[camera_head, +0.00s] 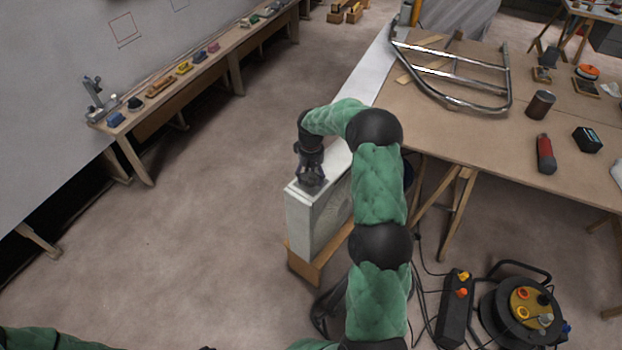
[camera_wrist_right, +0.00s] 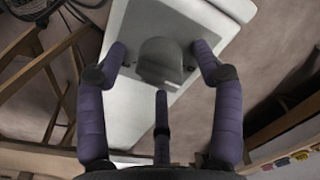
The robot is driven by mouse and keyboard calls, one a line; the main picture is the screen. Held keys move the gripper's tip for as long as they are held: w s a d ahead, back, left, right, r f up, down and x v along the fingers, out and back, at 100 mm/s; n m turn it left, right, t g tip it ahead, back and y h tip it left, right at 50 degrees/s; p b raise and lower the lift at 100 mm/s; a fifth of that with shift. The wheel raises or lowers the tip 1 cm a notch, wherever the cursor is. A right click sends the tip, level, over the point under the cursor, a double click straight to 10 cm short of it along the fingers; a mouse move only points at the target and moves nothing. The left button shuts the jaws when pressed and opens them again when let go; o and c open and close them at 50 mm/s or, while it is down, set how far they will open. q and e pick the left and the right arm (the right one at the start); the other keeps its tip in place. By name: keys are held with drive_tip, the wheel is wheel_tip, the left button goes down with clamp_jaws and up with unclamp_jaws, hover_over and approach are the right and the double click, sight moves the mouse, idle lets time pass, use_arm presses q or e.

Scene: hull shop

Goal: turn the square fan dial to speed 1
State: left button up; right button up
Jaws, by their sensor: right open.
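That gripper is open. One finger is left of the dial, one right, and a third below it; gaps show on both sides. In the head view my right gripper (camera_head: 312,178) points down over the near end of the box top and hides the dial. Speed marks are not readable. My left gripper is not in view; only green arm sleeve shows at bottom left.
A cable reel (camera_head: 525,308) and a black switch box (camera_head: 455,308) sit on the floor. Open floor lies left of the box.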

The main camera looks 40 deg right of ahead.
drive_tip(key=shift+f, duration=0.35)
drive_tip(key=shift+c, duration=0.3)
drive_tip(key=c, duration=1.1)
drive_tip(key=m+p, duration=0.1)
drive_tip(key=m, duration=0.2)
drive_tip(key=shift+r+m, duration=0.1)
drive_tip(key=shift+m, duration=0.3)
drive_tip(key=shift+m+p, duration=0.6)
drive_tip(key=shift+m, duration=1.9)
